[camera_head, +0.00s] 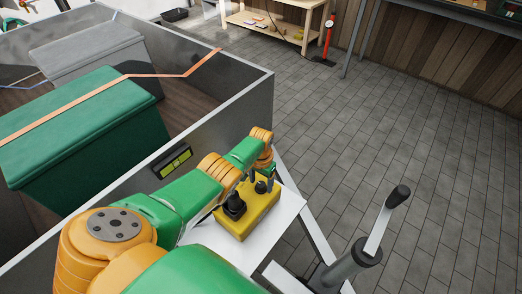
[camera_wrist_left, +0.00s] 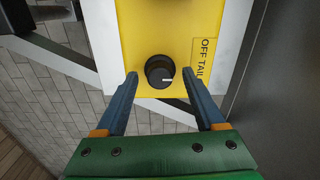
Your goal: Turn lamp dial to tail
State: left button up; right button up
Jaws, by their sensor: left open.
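A yellow control box (camera_head: 245,217) sits on a white plate at the side of the trailer. On it is a round black lamp dial (camera_wrist_left: 159,70), which also shows in the head view (camera_head: 261,187). A white pointer line on the dial points right in the wrist view, towards the side with the printed label "OFF TAIL" (camera_wrist_left: 203,60). My left gripper (camera_wrist_left: 159,75) is open, with one blue finger on each side of the dial. Small gaps show between fingers and dial; whether they are level with it I cannot tell. My right gripper is out of view.
A larger black knob or lever (camera_head: 234,206) stands on the same box, close to my left arm. A grey trailer wall (camera_head: 225,110) runs behind, with a green chest (camera_head: 85,130) inside. A jack with a black handle (camera_head: 350,262) stands at right. Paved floor lies beyond.

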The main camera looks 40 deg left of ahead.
aim_at(261, 184)
pick_arm(q)
notch_tip(261, 184, up, 7)
jog(key=p, duration=0.6)
jog(key=shift+r, duration=0.15)
